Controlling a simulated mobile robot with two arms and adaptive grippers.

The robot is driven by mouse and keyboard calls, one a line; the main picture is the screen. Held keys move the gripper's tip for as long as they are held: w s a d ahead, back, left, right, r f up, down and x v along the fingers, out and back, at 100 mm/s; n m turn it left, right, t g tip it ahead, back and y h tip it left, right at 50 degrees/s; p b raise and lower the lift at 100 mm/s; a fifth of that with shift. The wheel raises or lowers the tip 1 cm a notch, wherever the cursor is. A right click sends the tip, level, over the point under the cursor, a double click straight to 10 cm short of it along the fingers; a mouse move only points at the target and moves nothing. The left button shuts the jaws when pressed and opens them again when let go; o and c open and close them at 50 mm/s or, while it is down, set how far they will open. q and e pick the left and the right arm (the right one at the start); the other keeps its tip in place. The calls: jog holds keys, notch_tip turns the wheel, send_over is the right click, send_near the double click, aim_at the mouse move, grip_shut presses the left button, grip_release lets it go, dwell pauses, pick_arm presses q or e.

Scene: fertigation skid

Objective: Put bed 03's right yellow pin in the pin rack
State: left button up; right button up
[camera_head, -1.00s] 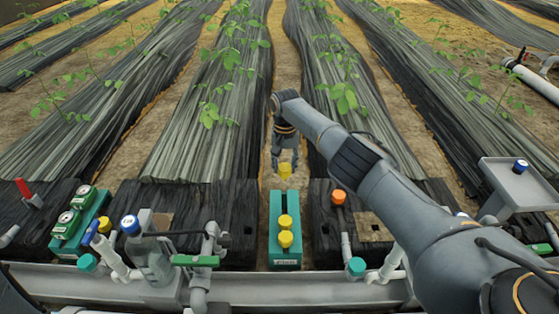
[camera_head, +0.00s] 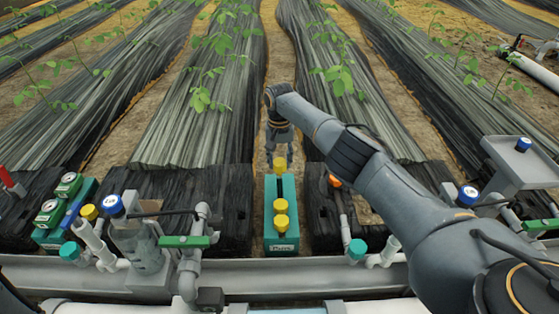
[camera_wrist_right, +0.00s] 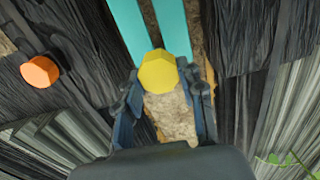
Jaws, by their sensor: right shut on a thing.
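The teal pin rack (camera_head: 270,235), with a "Pins" label on its front, stands in the middle of the head view. Two yellow pins (camera_head: 281,222) stand in its nearer part. My right gripper (camera_head: 279,151) is at the rack's far end, pointing down and shut on another yellow pin (camera_head: 280,163). In the right wrist view this held yellow pin (camera_wrist_right: 158,72) sits between the fingers, by the end of the rack's two teal rails (camera_wrist_right: 124,25). I cannot tell whether its lower end is in the rack's slot. My left gripper is not in view.
An orange knob (camera_head: 335,181) stands close right of the rack. Left are a valve with a blue cap (camera_head: 113,205), grey pipes and a teal gauge block (camera_head: 50,238). A grey tray (camera_head: 512,160) with a blue cap is at the right. A grey rail (camera_head: 250,275) runs in front.

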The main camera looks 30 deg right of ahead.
aim_at(280, 174)
jog(key=shift+f+b, duration=1.2)
jog(key=shift+f, duration=0.2)
jog(key=shift+f+b, duration=0.5)
jog(key=shift+f, duration=0.4)
jog(key=shift+p, duration=0.35)
jog(key=shift+f, duration=0.15)
jog(key=shift+f+b, duration=0.4)
jog(key=shift+f, duration=0.2)
jog(key=o, duration=1.2)
